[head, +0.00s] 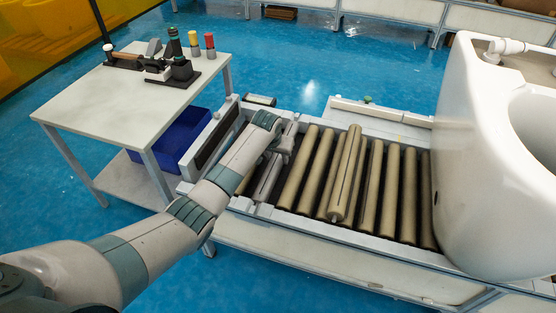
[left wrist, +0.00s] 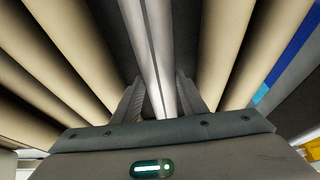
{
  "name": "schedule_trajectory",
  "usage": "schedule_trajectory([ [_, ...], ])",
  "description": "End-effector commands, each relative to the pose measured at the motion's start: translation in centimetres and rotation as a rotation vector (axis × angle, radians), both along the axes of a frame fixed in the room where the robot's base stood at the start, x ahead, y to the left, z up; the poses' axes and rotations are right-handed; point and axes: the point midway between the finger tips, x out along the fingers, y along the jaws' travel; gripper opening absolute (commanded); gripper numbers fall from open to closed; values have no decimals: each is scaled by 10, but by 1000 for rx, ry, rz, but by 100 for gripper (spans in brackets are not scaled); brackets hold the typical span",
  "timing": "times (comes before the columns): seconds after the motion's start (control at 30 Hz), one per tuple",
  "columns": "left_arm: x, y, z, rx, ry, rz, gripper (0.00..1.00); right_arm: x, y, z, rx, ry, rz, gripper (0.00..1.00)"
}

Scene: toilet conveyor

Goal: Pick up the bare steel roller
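The bare steel roller (head: 267,181) is grey and lies near the left end of the conveyor's row of tan rollers. My left arm and gripper hide part of it in the head view. My left gripper (head: 284,153) is over that end of the conveyor. In the left wrist view the steel roller (left wrist: 152,50) runs lengthwise between the two fingers of my left gripper (left wrist: 165,95). The fingers are apart, one on each side of the roller, with a small gap visible. My right gripper is not in view.
Tan rollers (head: 297,170) fill the conveyor frame (head: 330,236). One loose tan roller (head: 347,172) lies on top of them. A white toilet (head: 470,170) stands at the right end. A side table (head: 120,100) with tools is at the left, a blue bin (head: 180,143) below its top.

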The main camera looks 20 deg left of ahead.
Motion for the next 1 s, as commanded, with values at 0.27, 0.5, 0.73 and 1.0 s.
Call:
schedule_trajectory([
  [0.27,2,0,3,-1,-6,0,0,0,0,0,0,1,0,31],
  [0.5,2,0,6,0,-6,0,0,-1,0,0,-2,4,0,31],
  [0.73,3,0,23,-1,-8,0,0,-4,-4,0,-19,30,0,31],
  [1.0,3,-8,49,-3,-7,-2,0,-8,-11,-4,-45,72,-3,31],
])
